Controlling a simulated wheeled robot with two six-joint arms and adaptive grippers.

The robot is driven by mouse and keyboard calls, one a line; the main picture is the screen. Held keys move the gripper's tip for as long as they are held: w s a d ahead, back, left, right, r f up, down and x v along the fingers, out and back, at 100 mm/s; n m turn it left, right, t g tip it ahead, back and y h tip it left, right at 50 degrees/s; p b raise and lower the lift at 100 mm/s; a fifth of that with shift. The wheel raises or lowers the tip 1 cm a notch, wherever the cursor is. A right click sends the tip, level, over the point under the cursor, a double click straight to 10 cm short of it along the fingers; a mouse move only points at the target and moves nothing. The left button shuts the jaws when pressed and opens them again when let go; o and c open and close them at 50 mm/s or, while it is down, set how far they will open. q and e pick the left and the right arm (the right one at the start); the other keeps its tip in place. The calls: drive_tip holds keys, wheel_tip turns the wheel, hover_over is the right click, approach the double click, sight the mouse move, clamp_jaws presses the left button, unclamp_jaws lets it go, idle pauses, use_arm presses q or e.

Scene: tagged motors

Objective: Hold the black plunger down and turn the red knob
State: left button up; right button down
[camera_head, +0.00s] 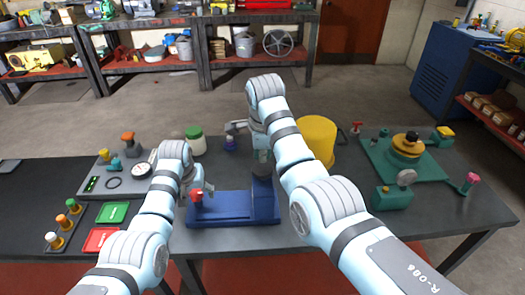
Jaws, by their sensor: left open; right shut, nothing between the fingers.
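A blue fixture (232,211) stands on the dark table, with a low base and a taller block at its right end. The red knob (197,196) is at the left end of its base. My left gripper (197,187) is open close by the knob, partly hidden by my arm; I cannot tell whether it touches. My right gripper (262,160) is shut and empty, pointing down over the tall block. A dark part (262,172) under its tips looks like the black plunger, mostly hidden; I cannot tell how far down it is.
A yellow cylinder (316,140) and a green-lidded jar (195,140) stand behind the fixture. A green plate with a yellow round part (406,147) is at the right. A grey panel with a gauge (141,170) and green and red blocks (112,213) are at the left.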

sight(263, 171)
use_arm(q)
drive_tip(key=shift+s, duration=0.1)
use_arm(e)
drive_tip(key=shift+s+f, duration=0.1)
drive_tip(key=shift+f, duration=2.8)
use_arm(q)
drive_tip(key=c, duration=1.2)
drive_tip(key=m, duration=0.2)
drive_tip(key=m+h, duration=0.1)
drive_tip(key=m, duration=0.3)
drive_tip(key=shift+a+h, duration=0.25)
drive_tip(key=shift+h, duration=0.15)
drive_tip(key=m+g, duration=0.1)
drive_tip(key=m, duration=0.2)
drive_tip(key=shift+h, duration=0.3)
drive_tip(key=o, duration=1.2)
